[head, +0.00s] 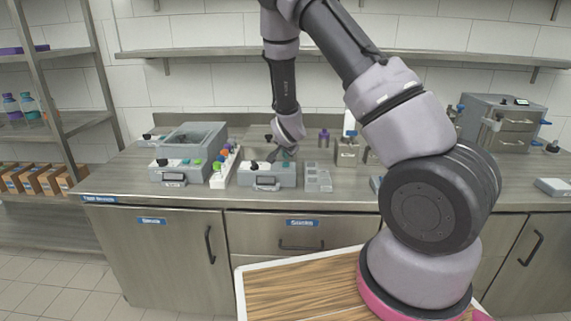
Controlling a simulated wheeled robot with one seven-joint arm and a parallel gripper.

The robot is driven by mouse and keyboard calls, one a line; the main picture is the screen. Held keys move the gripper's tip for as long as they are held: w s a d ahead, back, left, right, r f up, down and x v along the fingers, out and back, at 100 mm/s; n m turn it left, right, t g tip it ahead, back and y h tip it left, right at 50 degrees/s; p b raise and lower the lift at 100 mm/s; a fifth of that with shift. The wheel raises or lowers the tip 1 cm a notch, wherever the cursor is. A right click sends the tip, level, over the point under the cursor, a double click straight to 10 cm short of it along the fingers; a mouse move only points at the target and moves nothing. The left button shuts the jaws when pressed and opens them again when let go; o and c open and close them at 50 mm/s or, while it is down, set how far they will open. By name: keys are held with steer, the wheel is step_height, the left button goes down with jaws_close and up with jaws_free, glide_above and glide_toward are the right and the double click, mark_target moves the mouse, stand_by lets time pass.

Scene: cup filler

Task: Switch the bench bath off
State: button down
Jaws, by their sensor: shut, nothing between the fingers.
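A grey open-topped tank (203,136), which looks like the bench bath, stands at the left of the steel counter. Its front panel (172,176) has a dark display and small black and coloured knobs. A smaller grey unit (262,180) with a dark display and a black knob sits to its right. My gripper (285,158) points down over the back right part of that smaller unit, right of the tank. It is shut and looks empty. Its fingertips are small here, and I cannot tell whether they touch the unit. No switch position is readable.
A white rack of colourful caps (226,166) stands between the tank and the smaller unit. A grey compartment tray (318,178) lies right of the unit. A steel machine (503,122) stands at the back right. A wall shelf (200,50) runs above the counter.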

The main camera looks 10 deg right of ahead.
steer(key=shift+r, duration=2.75)
steer(key=shift+r, duration=0.1)
step_height(320, 180, up, 12)
steer(key=g+y, duration=0.1)
steer(key=y, duration=0.1)
glide_above(285, 165)
steer(key=s+d, duration=0.2)
steer(key=s, duration=0.4)
steer(key=s+d+r+n, duration=0.1)
steer(key=s+r+n, duration=0.1)
steer(key=s+r, duration=0.65)
steer(key=s+r+n, duration=0.2)
steer(key=s+r, duration=0.2)
steer(key=s, duration=0.7)
steer(key=s+d+r+n+y, duration=0.1)
steer(key=s+r, duration=0.4)
steer(key=s, duration=0.5)
steer(key=shift+s+n+g, duration=0.35)
steer(key=shift+n+g, duration=0.05)
steer(key=shift+n, duration=0.5)
steer(key=shift+r, duration=0.1)
